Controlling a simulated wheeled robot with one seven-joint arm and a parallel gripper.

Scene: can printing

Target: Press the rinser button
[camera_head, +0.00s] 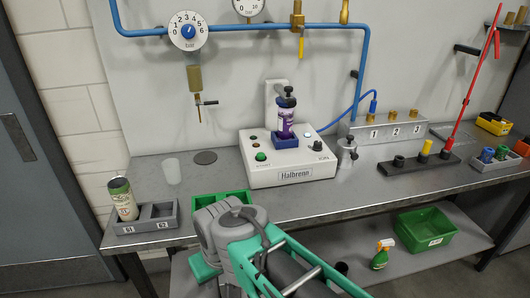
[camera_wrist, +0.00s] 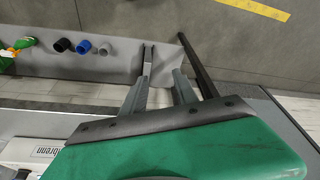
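A white machine labelled Halbrenn (camera_head: 292,174) stands on the bench. Its front has a round green button (camera_head: 261,156), a black knob (camera_head: 318,146) and small coloured spots. I see no label naming a rinser button. A purple and white can (camera_head: 286,118) stands upright in the machine's blue holder (camera_head: 288,139). My gripper (camera_wrist: 162,72) shows in the wrist view with its two fingers apart and nothing between them. It points down past the bench's front edge, away from the button. In the head view my arm hides the fingers.
A grey tray (camera_head: 145,226) holding a green and cream can (camera_head: 123,198) is at the bench's left. A clear cup (camera_head: 172,171) and a dark disc (camera_head: 205,157) lie behind. A green bin (camera_head: 426,230) and spray bottle (camera_head: 381,254) are on the lower shelf.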

